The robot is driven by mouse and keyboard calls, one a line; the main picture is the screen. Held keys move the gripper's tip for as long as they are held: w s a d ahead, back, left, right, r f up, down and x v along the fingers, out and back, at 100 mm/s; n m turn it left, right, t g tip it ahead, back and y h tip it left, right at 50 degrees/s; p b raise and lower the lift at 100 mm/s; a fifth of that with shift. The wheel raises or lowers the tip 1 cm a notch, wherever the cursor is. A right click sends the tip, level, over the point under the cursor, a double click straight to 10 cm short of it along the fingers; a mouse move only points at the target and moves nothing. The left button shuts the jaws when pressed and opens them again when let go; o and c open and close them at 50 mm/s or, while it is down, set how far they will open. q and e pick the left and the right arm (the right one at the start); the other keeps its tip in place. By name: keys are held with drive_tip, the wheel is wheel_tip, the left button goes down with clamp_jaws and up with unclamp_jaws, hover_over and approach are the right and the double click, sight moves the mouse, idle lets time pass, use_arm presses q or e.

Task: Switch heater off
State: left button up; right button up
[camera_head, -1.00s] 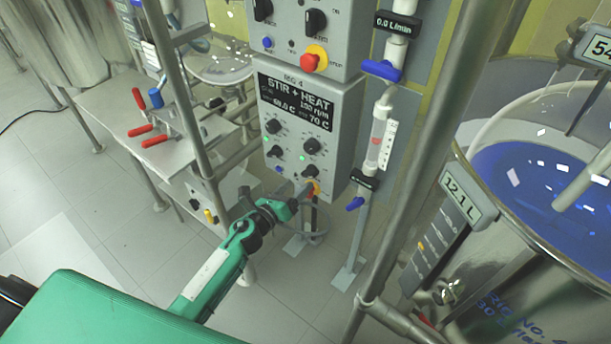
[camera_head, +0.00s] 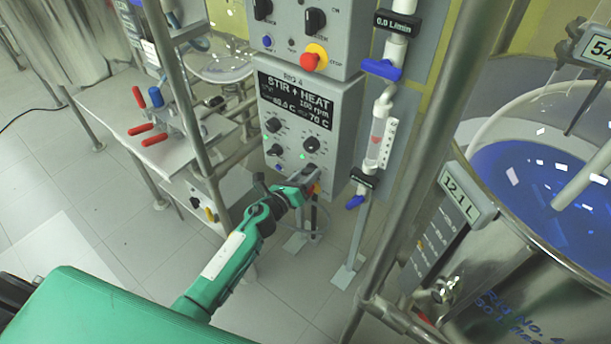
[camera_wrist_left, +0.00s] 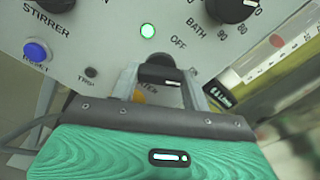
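The grey STIR + HEAT control box (camera_head: 334,114) stands upright in the middle of the head view, with a dark display and several black knobs. The heater knob (camera_wrist_left: 160,74) is the low black one beside the OFF mark in the left wrist view; its label is partly hidden. My left gripper (camera_head: 308,182) is at the lower right of the box front. In the wrist view its two fingers (camera_wrist_left: 160,78) lie on either side of the heater knob, very close to it; I cannot tell whether they press on it. A green lamp (camera_wrist_left: 148,31) is lit above. My right gripper is out of view.
The bath knob (camera_wrist_left: 232,8) and blue reset button (camera_wrist_left: 37,51) are close by. An upper box with a red stop button (camera_head: 312,59) sits above. A flow tube (camera_head: 378,135) and steel post (camera_head: 415,140) are to the right, and red-handled clamps (camera_head: 145,135) to the left.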

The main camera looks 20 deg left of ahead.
use_arm(q)
drive_tip(key=shift+n, duration=0.3)
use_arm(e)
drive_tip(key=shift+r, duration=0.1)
use_arm(q)
drive_tip(key=n+p, duration=0.1)
drive_tip(key=n, duration=0.4)
drive_tip(key=shift+n, duration=0.7)
drive_tip(key=n+p, duration=0.1)
drive_tip(key=n, duration=0.2)
drive_tip(key=shift+n, duration=1.1)
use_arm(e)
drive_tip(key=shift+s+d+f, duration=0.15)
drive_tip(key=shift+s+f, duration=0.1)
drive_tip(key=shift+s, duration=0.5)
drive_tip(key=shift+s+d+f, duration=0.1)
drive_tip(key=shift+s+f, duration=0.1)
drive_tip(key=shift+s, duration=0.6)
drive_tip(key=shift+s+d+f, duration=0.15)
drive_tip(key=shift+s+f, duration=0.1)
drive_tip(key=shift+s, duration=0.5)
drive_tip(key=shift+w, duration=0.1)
use_arm(q)
drive_tip(key=o, duration=1)
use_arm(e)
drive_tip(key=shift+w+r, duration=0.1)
